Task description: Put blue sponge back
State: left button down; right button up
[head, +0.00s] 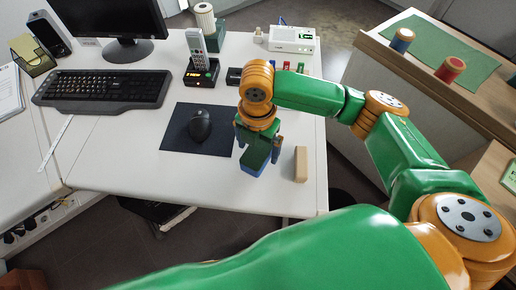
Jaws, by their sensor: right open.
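The blue sponge (252,167) is a small blue block at the right front part of the white desk (130,170), just right of the mouse mat. My right gripper (257,158) points down right over it, its fingers spread around or just above the sponge. The gripper hides much of the sponge, and I cannot tell whether the fingers touch it. My left gripper is not in view.
A tan block (300,164) stands close right of the gripper. A mouse (199,124) on a dark mat (180,140), a keyboard (102,90) and a phone (197,52) lie left and behind. A side table with a green mat (425,42) bears two spools.

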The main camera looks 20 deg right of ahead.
aim_at(258, 152)
notch_tip(258, 152, up, 10)
jog(key=p, duration=0.1)
jog(key=shift+r, duration=0.2)
